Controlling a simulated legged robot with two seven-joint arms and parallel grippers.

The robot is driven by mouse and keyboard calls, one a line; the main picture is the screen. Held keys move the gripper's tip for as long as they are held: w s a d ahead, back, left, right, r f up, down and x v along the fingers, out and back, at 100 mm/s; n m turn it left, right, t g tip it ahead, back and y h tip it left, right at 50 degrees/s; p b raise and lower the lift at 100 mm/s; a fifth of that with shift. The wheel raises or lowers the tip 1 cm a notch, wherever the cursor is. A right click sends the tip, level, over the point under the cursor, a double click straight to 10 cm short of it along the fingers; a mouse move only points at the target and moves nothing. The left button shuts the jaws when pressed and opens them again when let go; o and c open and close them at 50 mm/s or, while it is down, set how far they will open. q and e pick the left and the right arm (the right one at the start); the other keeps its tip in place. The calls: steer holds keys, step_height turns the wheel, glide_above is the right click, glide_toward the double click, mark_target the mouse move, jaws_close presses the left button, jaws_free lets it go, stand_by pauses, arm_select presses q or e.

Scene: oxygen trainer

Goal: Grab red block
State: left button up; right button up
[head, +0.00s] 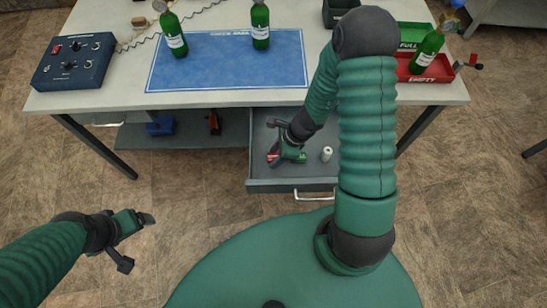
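The red block (272,157) lies in the open grey drawer under the table, partly hidden by my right gripper. My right gripper (275,141) reaches down into the drawer with its fingers spread, and its lower finger is right at the red block. I cannot tell whether they touch. A small green piece shows just right of that finger; I cannot tell whether it is a separate block. My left gripper (137,241) is open and empty, in front of the table at the lower left.
The drawer (262,183) also holds a white cylinder (326,154). The table (120,92) carries a control box (75,62), a blue mat (225,68), green bottles (173,35) and a red tray (440,72). A blue item (160,126) lies on the shelf left of the drawer.

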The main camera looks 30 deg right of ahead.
steer(key=shift+d+f, duration=0.15)
steer(key=shift+d, duration=0.25)
steer(key=c, duration=0.7)
jaws_close()
steer(key=shift+a, duration=0.15)
